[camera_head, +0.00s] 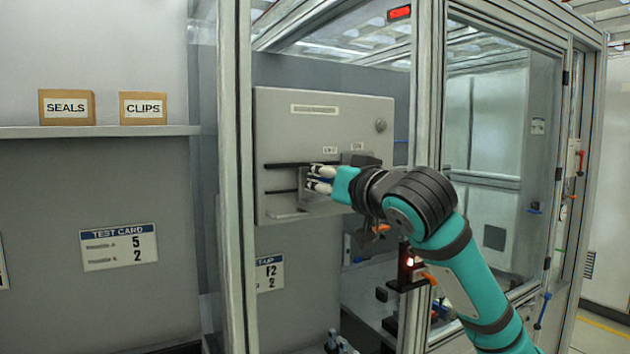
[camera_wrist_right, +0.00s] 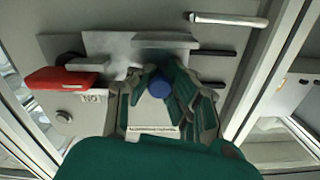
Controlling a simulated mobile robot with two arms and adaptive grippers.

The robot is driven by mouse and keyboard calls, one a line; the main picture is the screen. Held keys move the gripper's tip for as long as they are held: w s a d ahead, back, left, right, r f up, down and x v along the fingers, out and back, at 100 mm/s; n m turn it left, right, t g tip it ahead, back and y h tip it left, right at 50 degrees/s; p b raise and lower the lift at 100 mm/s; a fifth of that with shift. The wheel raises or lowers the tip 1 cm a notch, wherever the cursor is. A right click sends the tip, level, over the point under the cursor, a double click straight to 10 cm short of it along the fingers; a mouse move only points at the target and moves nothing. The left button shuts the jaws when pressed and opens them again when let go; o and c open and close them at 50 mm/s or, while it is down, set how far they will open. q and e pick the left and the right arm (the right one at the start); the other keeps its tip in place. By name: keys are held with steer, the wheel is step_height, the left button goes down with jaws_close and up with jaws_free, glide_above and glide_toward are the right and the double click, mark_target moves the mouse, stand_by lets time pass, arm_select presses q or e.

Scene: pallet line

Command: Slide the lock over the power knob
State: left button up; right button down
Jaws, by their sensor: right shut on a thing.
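The lock is a flat grey sliding plate (camera_wrist_right: 112,42) with a blue round grip (camera_wrist_right: 160,84), seen in the right wrist view. My right gripper (camera_wrist_right: 162,92) is shut around the blue grip. The power knob seems to be the red handle (camera_wrist_right: 62,79) in the wrist view, beside the plate's left end. My wrist hides it in the head view. My left gripper is not in view.
Two dark rails (camera_head: 285,165) run across the panel. A cabinet post (camera_head: 237,180) stands close left of the box, and another post (camera_head: 427,90) stands to its right. A shelf (camera_head: 100,132) at left holds boxes marked SEALS (camera_head: 67,107) and CLIPS (camera_head: 143,108).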

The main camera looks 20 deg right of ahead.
steer(key=c, duration=1.7)
jaws_free()
steer(key=shift+d+f, duration=0.1)
steer(key=shift+d, duration=0.05)
steer(key=o, duration=0.6)
steer(key=shift+s+d, duration=0.25)
steer(key=shift+c, duration=0.2)
steer(key=shift+w+a, duration=0.1)
steer(key=shift+a, duration=0.05)
steer(key=s+d, duration=0.1)
steer(key=s, duration=1.1)
